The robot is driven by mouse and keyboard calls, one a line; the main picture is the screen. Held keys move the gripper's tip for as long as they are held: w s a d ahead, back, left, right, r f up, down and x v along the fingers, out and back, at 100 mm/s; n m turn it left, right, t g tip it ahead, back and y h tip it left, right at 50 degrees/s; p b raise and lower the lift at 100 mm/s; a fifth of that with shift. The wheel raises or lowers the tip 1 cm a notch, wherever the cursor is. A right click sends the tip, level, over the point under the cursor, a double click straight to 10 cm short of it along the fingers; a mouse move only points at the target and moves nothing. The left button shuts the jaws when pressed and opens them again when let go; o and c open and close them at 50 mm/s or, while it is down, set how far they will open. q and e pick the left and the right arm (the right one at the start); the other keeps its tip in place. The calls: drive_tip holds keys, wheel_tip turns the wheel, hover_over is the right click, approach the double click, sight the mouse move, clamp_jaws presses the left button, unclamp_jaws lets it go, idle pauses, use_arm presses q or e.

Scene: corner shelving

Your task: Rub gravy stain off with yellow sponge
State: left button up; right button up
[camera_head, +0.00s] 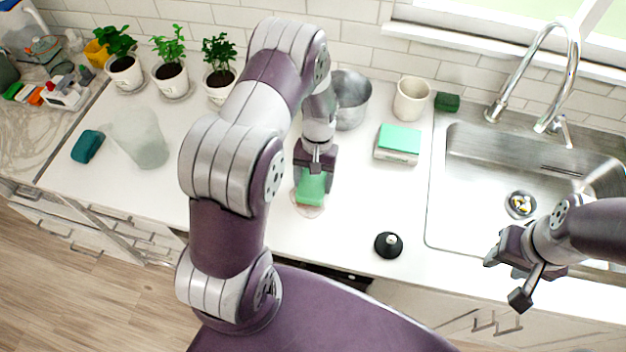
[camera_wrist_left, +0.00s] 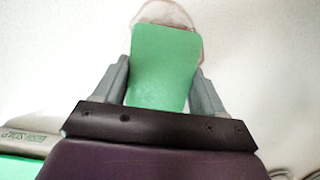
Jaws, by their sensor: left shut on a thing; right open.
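My left gripper (camera_head: 314,172) is shut on a green sponge (camera_head: 311,190) over the white counter. The left wrist view shows the flat green face of the sponge (camera_wrist_left: 165,65) between the two grey fingers. A pale brownish stain (camera_head: 308,211) shows on the counter around the sponge's front edge; its outline also shows beyond the sponge in the left wrist view (camera_wrist_left: 165,12). The sponge covers part of the stain, and I cannot tell whether it touches the counter. The held sponge looks green, not yellow. My right gripper (camera_head: 508,272) is open and empty near the sink's front edge.
A green-topped white box (camera_head: 398,144), metal pot (camera_head: 350,98), beige cup (camera_head: 411,99) and black knobbed object (camera_head: 388,245) stand nearby. A translucent container (camera_head: 140,137), teal sponge (camera_head: 87,146) and potted plants (camera_head: 170,72) are left. The sink (camera_head: 480,190) is right.

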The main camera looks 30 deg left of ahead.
sight(311, 188)
use_arm(q)
drive_tip(key=shift+r+p, duration=0.3)
drive_tip(key=shift+r, duration=0.5)
drive_tip(key=shift+s+d+r+p, duration=0.1)
drive_tip(key=shift+s+r+p, duration=0.1)
drive_tip(key=shift+r+p, duration=0.25)
drive_tip(key=shift+s+r+p, duration=0.2)
drive_tip(key=shift+r, duration=0.7)
drive_tip(key=shift+p+v, duration=1)
drive_tip(key=shift+p, duration=0.15)
drive_tip(key=shift+s+r, duration=0.1)
drive_tip(key=shift+r, duration=0.2)
drive_tip(key=shift+s+r+p, duration=0.15)
drive_tip(key=shift+r+p, duration=0.05)
drive_tip(key=shift+p, duration=0.1)
use_arm(e)
drive_tip(key=r, duration=0.2)
drive_tip(key=s+r, duration=0.1)
drive_tip(key=r, duration=0.2)
drive_tip(key=shift+s+r, duration=0.2)
drive_tip(key=shift+r, duration=0.1)
use_arm(q)
drive_tip(key=shift+f, duration=0.1)
use_arm(e)
drive_tip(key=shift+w, duration=0.2)
